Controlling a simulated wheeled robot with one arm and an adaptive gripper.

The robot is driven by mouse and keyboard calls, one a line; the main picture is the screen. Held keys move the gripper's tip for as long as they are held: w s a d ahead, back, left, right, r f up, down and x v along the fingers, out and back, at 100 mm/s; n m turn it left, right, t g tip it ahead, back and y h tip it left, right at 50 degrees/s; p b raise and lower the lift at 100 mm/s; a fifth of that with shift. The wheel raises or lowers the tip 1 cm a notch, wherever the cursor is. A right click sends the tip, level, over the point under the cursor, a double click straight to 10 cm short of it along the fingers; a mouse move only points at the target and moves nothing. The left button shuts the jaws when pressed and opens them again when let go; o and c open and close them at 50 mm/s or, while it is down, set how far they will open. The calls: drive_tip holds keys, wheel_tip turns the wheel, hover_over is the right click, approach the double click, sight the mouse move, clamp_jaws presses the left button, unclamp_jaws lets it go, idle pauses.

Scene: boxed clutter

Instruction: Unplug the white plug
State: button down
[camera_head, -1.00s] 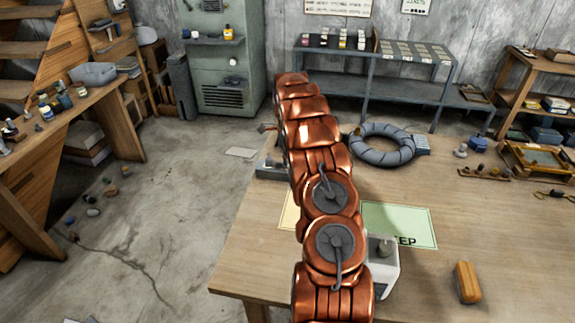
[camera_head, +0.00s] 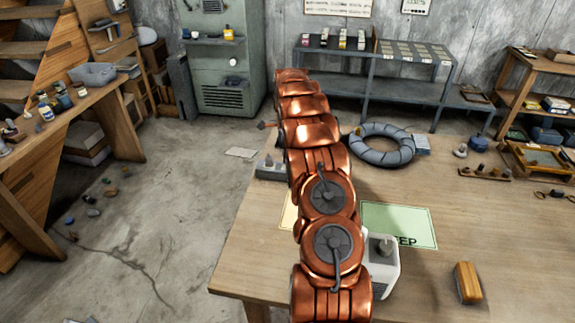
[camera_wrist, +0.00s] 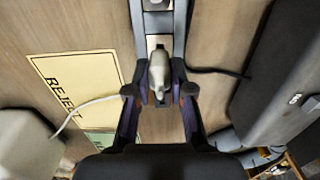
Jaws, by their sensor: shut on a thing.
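The white plug (camera_wrist: 159,73) is between the two fingers of my gripper (camera_wrist: 160,92) in the wrist view. My gripper is shut on it. A grey power strip (camera_wrist: 158,22) lies just beyond the plug; it also shows left of my arm in the head view (camera_head: 270,170). I cannot tell whether the plug is seated in the strip or clear of it. A white cable (camera_wrist: 92,104) runs from the left toward my gripper. In the head view my copper arm hides the gripper and plug.
A yellow "REJECT" sheet (camera_wrist: 75,88) lies left of the strip. A white box (camera_wrist: 25,145) and a dark box (camera_wrist: 270,85) flank the gripper; a black cable (camera_wrist: 222,72) lies on the right. A grey ring (camera_head: 382,161) and a brush (camera_head: 467,283) rest on the wooden table (camera_head: 420,285).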

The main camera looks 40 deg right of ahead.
drive_tip(key=shift+r, duration=1.15)
